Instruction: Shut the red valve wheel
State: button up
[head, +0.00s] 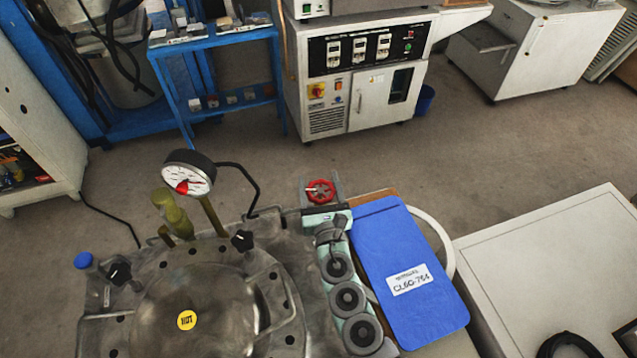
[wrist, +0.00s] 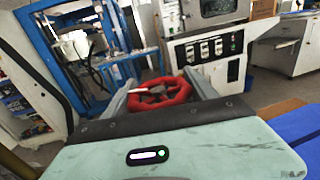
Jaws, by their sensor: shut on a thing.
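The red valve wheel (head: 320,191) is at the far edge of the metal test rig, right of the pressure gauge. In the wrist view the spoked wheel (wrist: 160,93) sits straight ahead between my fingers. My gripper (head: 321,184) is shut on the wheel, with one grey finger on its left and one on its right; both fingers also show in the wrist view (wrist: 160,86). The dark front edge of my gripper body hides the near lower part of the wheel there. The valve stem and body under the wheel are hidden.
A pressure gauge (head: 189,174) and a brass fitting (head: 173,214) stand left of the wheel. A round metal lid (head: 190,292) marked HOT lies nearer. A blue labelled board (head: 407,268) lies to the right, beside a white hose (head: 437,238). Open floor lies beyond.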

jog(key=shift+f, duration=0.1)
jog(key=o, duration=1.4)
jog(key=shift+s+d+p, duration=0.15)
jog(key=shift+s+d, duration=0.05)
jog(key=shift+s, duration=1.05)
jog(key=shift+s+d+p, duration=0.2)
jog(key=shift+s, duration=1)
jog(key=shift+s+d+p, duration=0.15)
jog(key=shift+s+d, duration=0.05)
jog(key=shift+s, duration=1.05)
